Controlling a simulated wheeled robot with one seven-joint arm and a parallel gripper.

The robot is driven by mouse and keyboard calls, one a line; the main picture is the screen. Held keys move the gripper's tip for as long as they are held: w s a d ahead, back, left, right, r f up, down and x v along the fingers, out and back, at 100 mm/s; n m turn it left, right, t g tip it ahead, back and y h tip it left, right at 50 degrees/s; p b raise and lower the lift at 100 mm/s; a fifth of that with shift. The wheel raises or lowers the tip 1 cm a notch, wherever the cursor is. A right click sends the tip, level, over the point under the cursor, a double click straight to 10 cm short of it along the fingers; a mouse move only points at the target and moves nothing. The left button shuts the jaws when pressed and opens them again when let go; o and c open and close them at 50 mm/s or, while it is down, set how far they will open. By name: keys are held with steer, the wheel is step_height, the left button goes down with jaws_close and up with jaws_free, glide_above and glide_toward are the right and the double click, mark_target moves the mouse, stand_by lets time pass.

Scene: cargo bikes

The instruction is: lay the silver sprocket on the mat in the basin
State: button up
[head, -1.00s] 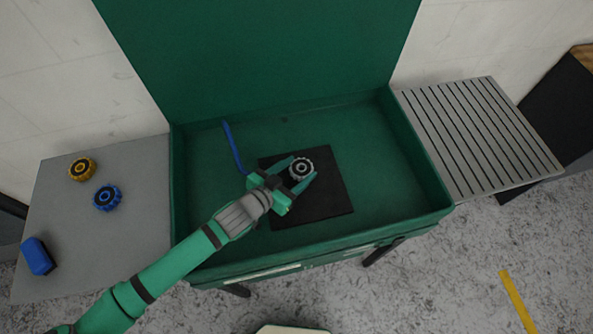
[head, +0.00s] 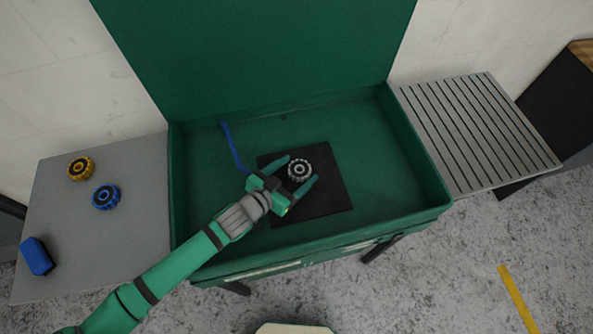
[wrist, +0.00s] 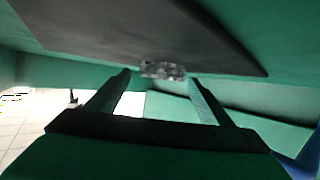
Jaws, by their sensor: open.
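The silver sprocket (head: 299,169) lies on the black mat (head: 325,195) in the green basin (head: 400,165). My gripper (head: 296,172) is open, with its fingers apart on either side of the sprocket. In the wrist view the sprocket (wrist: 162,70) shows beyond and between the fingertips of my gripper (wrist: 160,77), and the dark mat (wrist: 150,35) is behind it. I see a gap between the sprocket and the fingers in the head view.
A grey side table (head: 130,220) at left holds a yellow sprocket (head: 81,168), a blue sprocket (head: 106,197) and a blue block (head: 37,256). A blue strip (head: 235,150) lies in the basin. The slatted rack (head: 480,135) at right is empty.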

steer(key=v, duration=1.2)
steer(key=shift+w, duration=0.1)
